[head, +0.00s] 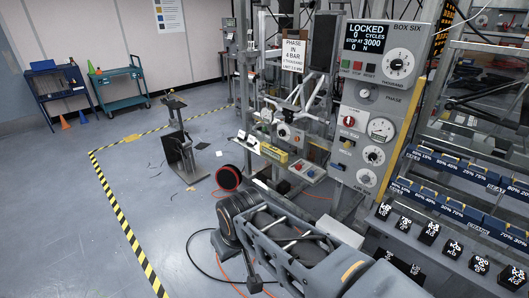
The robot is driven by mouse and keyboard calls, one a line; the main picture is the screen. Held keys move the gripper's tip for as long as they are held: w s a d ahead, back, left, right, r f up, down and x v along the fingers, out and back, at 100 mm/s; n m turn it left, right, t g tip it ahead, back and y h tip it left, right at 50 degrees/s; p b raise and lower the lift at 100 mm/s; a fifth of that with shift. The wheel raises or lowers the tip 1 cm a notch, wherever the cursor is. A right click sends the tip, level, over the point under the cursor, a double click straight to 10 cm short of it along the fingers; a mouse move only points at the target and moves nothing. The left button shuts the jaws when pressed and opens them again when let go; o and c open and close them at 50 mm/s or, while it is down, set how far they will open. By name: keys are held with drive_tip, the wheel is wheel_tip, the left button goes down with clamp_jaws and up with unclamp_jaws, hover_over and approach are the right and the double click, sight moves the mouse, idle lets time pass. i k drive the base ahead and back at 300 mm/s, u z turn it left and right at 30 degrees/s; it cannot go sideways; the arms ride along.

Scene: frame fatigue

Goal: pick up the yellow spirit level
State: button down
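A yellow bar-shaped thing (273,153), which looks like the spirit level, lies at the front of the test rig, left of the grey control panel. It is small in the picture, and its vials cannot be made out. My grey arm is folded in the lower middle, nearer to me than the yellow bar and apart from it in the picture. I cannot make out my gripper's fingertips among the folded dark links, or whether they are open or shut.
The control panel (377,135) stands right of the bar. Blue racks (440,208) and black weights (430,233) fill the right. A black stand (181,150) and a red-rimmed wheel (228,178) stand left. Cables lie on the floor, which is mostly clear at left.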

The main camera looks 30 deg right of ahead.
sight(277, 154)
drive_tip(key=u, duration=0.15)
drive_tip(key=i, duration=1.8)
drive_tip(key=z, duration=0.5)
drive_tip(key=i, duration=1)
drive_tip(key=z, duration=0.65)
